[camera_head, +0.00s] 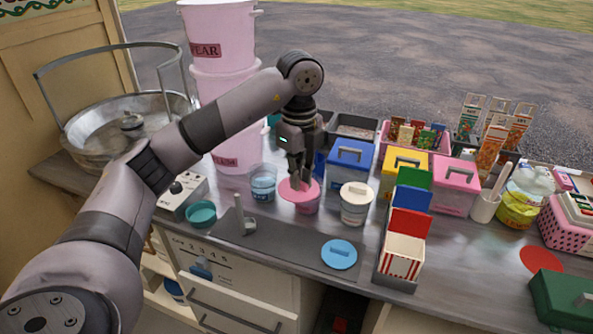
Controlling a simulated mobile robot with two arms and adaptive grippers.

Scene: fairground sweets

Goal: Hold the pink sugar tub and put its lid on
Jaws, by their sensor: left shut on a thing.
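The pink sugar tub (307,209) stands on the counter between a clear tub of blue sugar and a white lidded tub. The round pink lid (286,192) is at the height of the tub's top and hides most of its opening. The lid looks shifted a little to the left of the tub; I cannot tell whether it touches the rim. My left gripper (299,183) points down from above and is shut on the lid's middle, its fingertips hiding the grip. My right gripper is not in view.
The blue-sugar tub (263,185) and white tub (355,208) stand close on either side. A blue lid (339,254) and teal bowl (201,213) lie nearer the front. Lidded boxes, such as a blue one (346,173), crowd behind. Stacked pink buckets (222,85) rise at the back left.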

